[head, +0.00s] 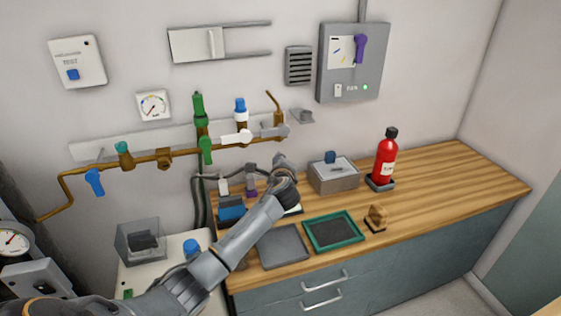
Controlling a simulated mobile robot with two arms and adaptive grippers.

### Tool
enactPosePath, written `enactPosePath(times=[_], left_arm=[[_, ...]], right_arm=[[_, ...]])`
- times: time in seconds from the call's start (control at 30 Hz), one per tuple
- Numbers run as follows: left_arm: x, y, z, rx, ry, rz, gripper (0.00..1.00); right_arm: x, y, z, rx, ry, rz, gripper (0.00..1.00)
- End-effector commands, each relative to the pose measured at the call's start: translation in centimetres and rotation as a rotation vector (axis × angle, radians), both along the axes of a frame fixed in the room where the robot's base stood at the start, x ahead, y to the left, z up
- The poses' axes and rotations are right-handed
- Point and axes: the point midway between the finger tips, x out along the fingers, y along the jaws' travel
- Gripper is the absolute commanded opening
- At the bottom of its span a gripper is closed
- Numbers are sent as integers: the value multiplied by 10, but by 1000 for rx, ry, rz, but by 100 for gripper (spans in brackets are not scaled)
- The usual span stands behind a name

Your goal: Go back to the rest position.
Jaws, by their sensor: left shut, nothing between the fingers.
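My left arm reaches in from the lower left, across the front of the wooden counter (440,190). My left gripper (281,160) is at its far end, small and partly hidden by the wrist. It is shut and empty. In the picture it lies over the back of the counter, just below the brass pipe (228,146) on the wall and left of a grey metal box (334,180). How far it is from the wall is hard to tell. My right gripper is not in view. No glass rod can be made out.
A red bottle (385,160) stands on the counter's right part. A green-rimmed tray (361,238), a grey tray (283,260) and a small brown object (376,216) lie near the front. A clear bin (124,244) stands at left. The counter's right end is clear.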

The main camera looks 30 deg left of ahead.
Motion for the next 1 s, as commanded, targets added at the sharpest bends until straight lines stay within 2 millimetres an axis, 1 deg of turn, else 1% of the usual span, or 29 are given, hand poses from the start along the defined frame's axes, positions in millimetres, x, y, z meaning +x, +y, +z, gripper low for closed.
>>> enactPosePath(times=[0.1,0.37,0.47,0.53,0.57,0.6,0.67,0.7,0.77,0.8,0.87,0.9,1.0], left_arm=[[-6,-6,2,-1,1,0,0],[-9,-10,2,-7,2,2,0],[-20,-18,-14,-68,3,6,0],[-38,-31,-36,-166,3,20,0],[-49,-38,-47,-222,2,31,0],[-67,-49,-65,-311,4,50,0],[-99,-67,-91,-459,9,89,0],[-122,-79,-108,-562,15,124,0],[-159,-97,-130,-713,26,186,0],[-184,-108,-142,-811,35,233,0],[-223,-125,-157,-952,53,313,0],[-247,-135,-164,-1035,63,366,0],[-298,-155,-174,-1197,86,489,0]], right_arm=[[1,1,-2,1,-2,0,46],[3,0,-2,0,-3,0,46],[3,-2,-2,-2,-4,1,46],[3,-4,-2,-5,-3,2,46],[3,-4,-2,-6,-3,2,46],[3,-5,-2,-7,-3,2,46],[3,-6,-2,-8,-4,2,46],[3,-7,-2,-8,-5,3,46],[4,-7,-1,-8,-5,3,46],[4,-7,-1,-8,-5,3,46],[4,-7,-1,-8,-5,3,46],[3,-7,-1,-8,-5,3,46],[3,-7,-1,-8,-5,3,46]])
